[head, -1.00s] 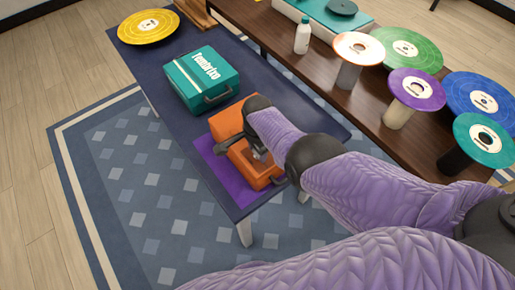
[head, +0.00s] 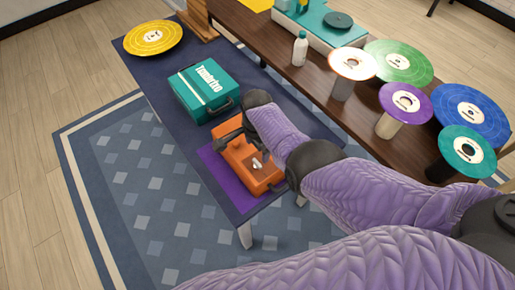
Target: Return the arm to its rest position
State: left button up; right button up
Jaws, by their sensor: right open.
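The orange case (head: 238,158) sits on a purple mat (head: 217,167) at the near end of the dark blue table. My right arm reaches in from the lower right. My left gripper is not in view.
A teal case (head: 203,86) lies behind the orange one, with a yellow disc (head: 153,37) farther back. On the brown table (head: 318,80) stand a white bottle (head: 300,48), a teal turntable (head: 325,24) and several coloured discs on stands. Patterned rug lies left of the blue table.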

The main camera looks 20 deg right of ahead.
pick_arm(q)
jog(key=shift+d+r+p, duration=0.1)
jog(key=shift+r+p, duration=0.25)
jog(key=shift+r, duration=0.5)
pick_arm(e)
notch_tip(320, 180, up, 2)
jog(key=shift+r, duration=0.2)
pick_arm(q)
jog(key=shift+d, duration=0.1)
